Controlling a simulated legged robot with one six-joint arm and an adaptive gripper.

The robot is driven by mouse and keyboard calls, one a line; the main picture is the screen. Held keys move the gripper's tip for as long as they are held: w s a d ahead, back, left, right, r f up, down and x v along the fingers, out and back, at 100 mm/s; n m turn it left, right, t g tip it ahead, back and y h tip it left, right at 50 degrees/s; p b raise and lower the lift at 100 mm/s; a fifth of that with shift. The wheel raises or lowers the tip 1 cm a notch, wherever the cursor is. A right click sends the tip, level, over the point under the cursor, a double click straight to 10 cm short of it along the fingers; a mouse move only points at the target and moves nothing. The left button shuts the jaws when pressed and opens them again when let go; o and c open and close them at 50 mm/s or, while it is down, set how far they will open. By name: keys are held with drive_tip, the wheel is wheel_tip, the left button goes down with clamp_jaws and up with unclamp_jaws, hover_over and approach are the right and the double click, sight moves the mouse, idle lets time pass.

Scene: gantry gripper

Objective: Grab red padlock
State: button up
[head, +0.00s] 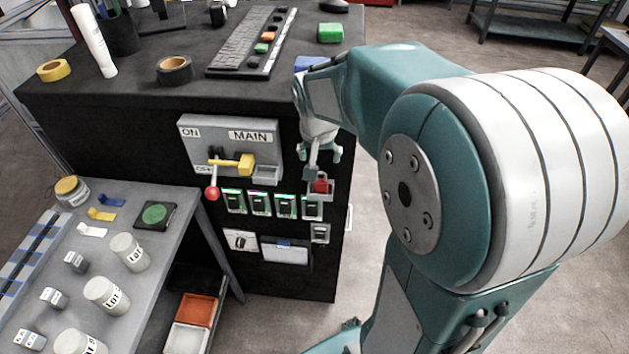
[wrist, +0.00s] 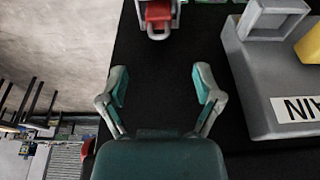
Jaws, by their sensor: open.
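My gripper (head: 322,156) is just above the padlock in the head view. In the wrist view my gripper (wrist: 159,86) is open and empty, its two fingers spread over bare black panel. The padlock lies beyond the fingertips, not between them.
The grey MAIN switch box (head: 228,150), with a yellow handle and red knob, sticks out left of my gripper. A grey side table (head: 185,215) with several containers stands at left. The cabinet's right edge is close to the padlock, with open floor beyond.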

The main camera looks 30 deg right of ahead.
sight(320, 172)
drive_tip(key=x, duration=0.2)
drive_tip(key=shift+f, duration=0.35)
drive_tip(key=x, duration=0.4)
drive_tip(key=shift+w+d+f, duration=0.2)
drive_tip(key=shift+f, duration=0.05)
clamp_jaws()
